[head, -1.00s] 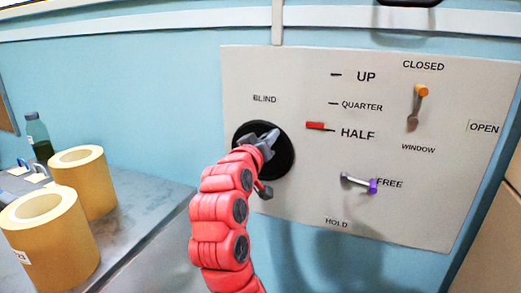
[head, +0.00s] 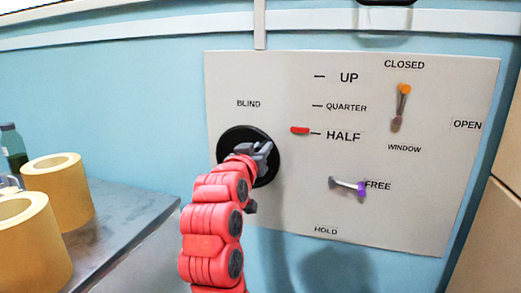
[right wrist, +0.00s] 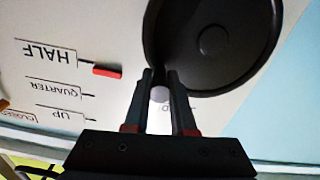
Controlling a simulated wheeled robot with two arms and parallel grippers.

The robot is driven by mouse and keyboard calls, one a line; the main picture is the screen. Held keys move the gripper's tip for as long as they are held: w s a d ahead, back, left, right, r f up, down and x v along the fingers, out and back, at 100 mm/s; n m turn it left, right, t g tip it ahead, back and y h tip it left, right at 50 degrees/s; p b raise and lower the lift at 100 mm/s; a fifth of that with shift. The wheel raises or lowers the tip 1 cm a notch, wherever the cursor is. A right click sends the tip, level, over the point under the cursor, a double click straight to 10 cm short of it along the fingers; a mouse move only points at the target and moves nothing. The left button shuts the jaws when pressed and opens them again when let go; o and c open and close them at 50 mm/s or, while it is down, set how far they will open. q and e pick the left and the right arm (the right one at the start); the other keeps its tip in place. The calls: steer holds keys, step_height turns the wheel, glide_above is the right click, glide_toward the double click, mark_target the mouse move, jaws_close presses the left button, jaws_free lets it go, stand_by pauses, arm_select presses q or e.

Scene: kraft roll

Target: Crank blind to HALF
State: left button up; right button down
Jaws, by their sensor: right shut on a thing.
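The black round crank disc (head: 230,148) sits under the BLIND label on the pale panel. My right gripper (head: 263,150) is at the disc's upper right part in the head view. My left gripper is not in view.
The orange-tipped window lever (head: 402,100) points up towards CLOSED. The purple-tipped lever (head: 350,187) points right at FREE. Tan rolls (head: 60,185) and a bottle (head: 12,145) stand on the grey counter (head: 135,208) at left.

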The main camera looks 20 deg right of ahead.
steer(key=c, duration=0.8)
jaws_free()
steer(key=shift+o, duration=0.2)
steer(key=v, duration=1.7)
steer(key=shift+s+a, duration=0.2)
steer(key=shift+p, duration=0.3)
